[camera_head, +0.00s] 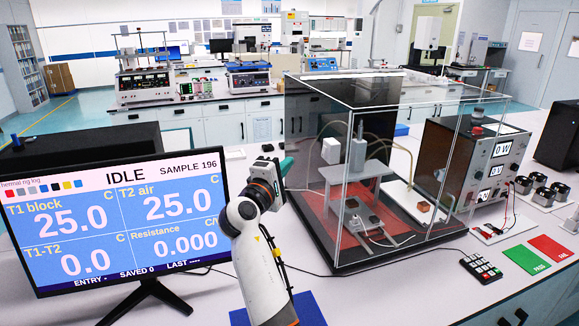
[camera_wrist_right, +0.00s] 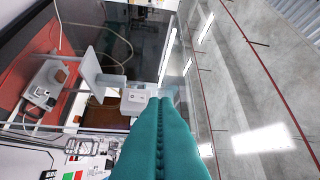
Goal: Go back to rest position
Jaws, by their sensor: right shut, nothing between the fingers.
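My right gripper (camera_head: 286,166) is in the middle of the head view, raised above the bench between the monitor and the clear enclosure. Its teal fingers point away from me, partly hidden behind the wrist. In the right wrist view the two fingers (camera_wrist_right: 160,103) lie together with nothing between them. My right arm comes up from the bottom of the head view. My left gripper does not show.
The monitor (camera_head: 120,222) reading IDLE stands left of my arm. The clear enclosure (camera_head: 345,215) stands close on the right. A power unit (camera_head: 470,165), a green pad (camera_head: 525,260), a red pad (camera_head: 551,248) and a keypad (camera_head: 481,267) lie further right. A blue mat (camera_head: 308,310) is at the front.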

